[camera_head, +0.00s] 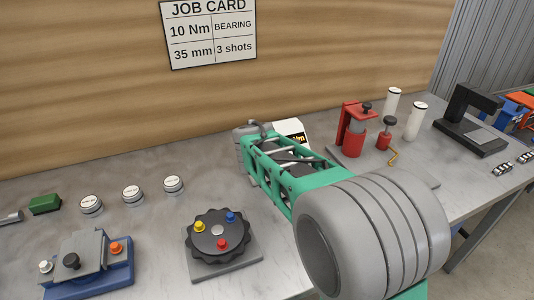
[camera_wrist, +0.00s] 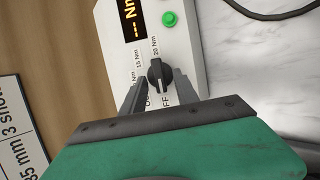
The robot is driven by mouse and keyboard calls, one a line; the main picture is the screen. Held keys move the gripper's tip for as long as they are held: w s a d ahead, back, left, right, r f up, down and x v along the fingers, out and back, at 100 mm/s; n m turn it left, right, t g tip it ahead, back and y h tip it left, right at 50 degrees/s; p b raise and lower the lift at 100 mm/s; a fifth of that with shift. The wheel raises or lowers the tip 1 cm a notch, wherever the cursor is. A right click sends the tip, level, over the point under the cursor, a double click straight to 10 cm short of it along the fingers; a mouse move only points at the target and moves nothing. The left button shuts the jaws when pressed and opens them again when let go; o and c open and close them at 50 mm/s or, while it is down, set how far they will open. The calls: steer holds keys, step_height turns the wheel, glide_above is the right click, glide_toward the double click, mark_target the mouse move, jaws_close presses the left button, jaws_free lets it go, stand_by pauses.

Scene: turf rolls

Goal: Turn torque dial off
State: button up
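The torque dial (camera_wrist: 159,75) is a black round knob with a raised grip bar, on a pale tester panel (camera_wrist: 190,45). In the wrist view its white mark points up, near the 20 Nm label; the OFF lettering lies below it, partly covered. My gripper (camera_wrist: 160,80) has one finger on each side of the dial, with narrow gaps showing; contact cannot be made out. In the head view the tester (camera_head: 292,130) shows only in part, its orange display peeking out behind my green arm. The dial and fingers are hidden there.
A red press (camera_head: 352,132) and white cylinders (camera_head: 416,121) stand right of the tester. A black round fixture (camera_head: 217,235) with coloured knobs is at front, and a blue fixture (camera_head: 90,275) is at left. A job card (camera_head: 208,32) hangs on the wall. A black cable (camera_wrist: 270,14) lies beside the tester.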

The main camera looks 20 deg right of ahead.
steer(key=v, duration=0.8)
steer(key=shift+b, duration=0.3)
